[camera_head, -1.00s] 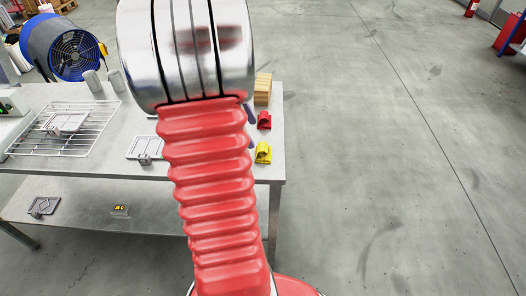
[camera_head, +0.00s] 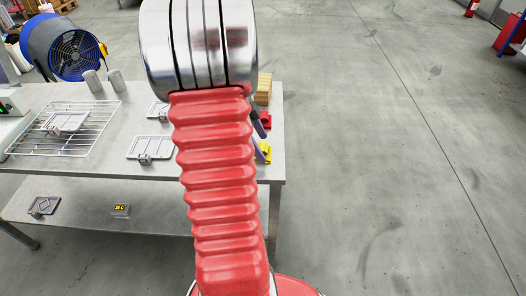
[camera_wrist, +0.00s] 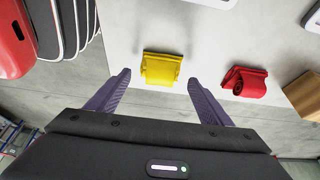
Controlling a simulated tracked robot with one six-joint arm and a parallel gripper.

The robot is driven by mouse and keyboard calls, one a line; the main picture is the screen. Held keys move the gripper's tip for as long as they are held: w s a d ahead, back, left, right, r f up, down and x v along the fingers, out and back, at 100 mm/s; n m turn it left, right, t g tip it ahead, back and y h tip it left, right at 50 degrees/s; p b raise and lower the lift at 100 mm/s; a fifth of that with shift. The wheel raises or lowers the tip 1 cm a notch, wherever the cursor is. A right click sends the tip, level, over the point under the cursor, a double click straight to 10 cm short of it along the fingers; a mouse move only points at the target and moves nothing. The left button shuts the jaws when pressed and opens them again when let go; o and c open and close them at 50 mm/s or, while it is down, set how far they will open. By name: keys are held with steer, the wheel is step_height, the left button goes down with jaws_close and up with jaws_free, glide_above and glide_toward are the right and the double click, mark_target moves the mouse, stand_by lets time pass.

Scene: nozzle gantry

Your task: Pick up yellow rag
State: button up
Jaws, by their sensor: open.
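The yellow rag (camera_wrist: 161,70) lies on the metal table near its edge, folded or rolled, in the wrist view. My gripper (camera_wrist: 158,82) is open and empty, with its two purple fingers apart on either side of the rag's line. The rag lies just beyond the fingertips, roughly centred between them. In the head view the yellow rag (camera_head: 265,151) shows only in part at the table's right edge, beside a purple finger of my gripper. My red arm hides the rest of the gripper there.
A red rag (camera_wrist: 246,83) lies right of the yellow one. A wooden block (camera_wrist: 304,95) stands beyond it. The table (camera_head: 95,160) also holds a wire rack (camera_head: 40,140) and grey plates (camera_head: 150,147). Floor right of the table is clear.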

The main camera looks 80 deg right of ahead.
mark_target(263, 146)
steer(key=shift+x, duration=1.2)
steer(key=shift+c, duration=0.5)
steer(key=c, duration=1)
steer(key=shift+r, duration=0.1)
step_height(263, 146, up, 10)
steer(key=shift+f, duration=0.1)
